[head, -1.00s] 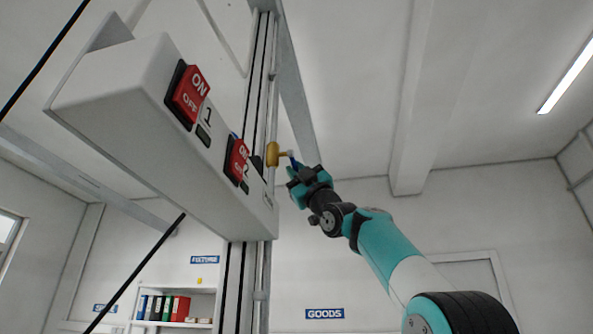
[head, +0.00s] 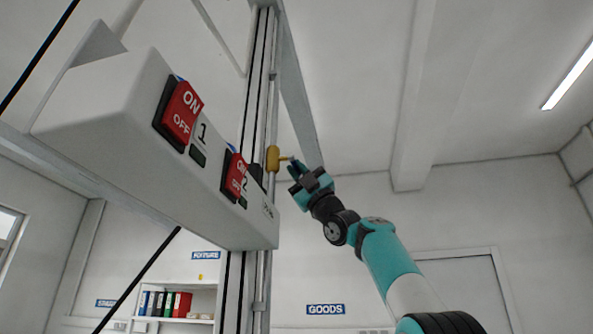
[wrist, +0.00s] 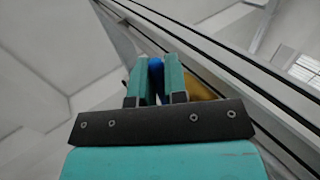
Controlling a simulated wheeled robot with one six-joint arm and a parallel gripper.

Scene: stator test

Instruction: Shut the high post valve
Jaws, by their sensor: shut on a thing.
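The high post valve has a yellow body (head: 272,158) on a thin pipe along the tall post, beyond the white switch box. A short yellow stem reaches right from it towards my gripper (head: 296,168). In the wrist view my gripper (wrist: 155,80) is shut on the blue valve handle (wrist: 155,66), which shows between the two teal fingers. Part of the yellow valve body (wrist: 198,89) shows just right of the fingers. Most of the handle is hidden by the fingers.
The white switch box (head: 120,150) with two red ON/OFF switches, marked 1 and 2, stands close at left. The post (head: 250,110) runs up beside the valve. A shelf with binders (head: 165,303) is far behind. Room right of the arm is clear.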

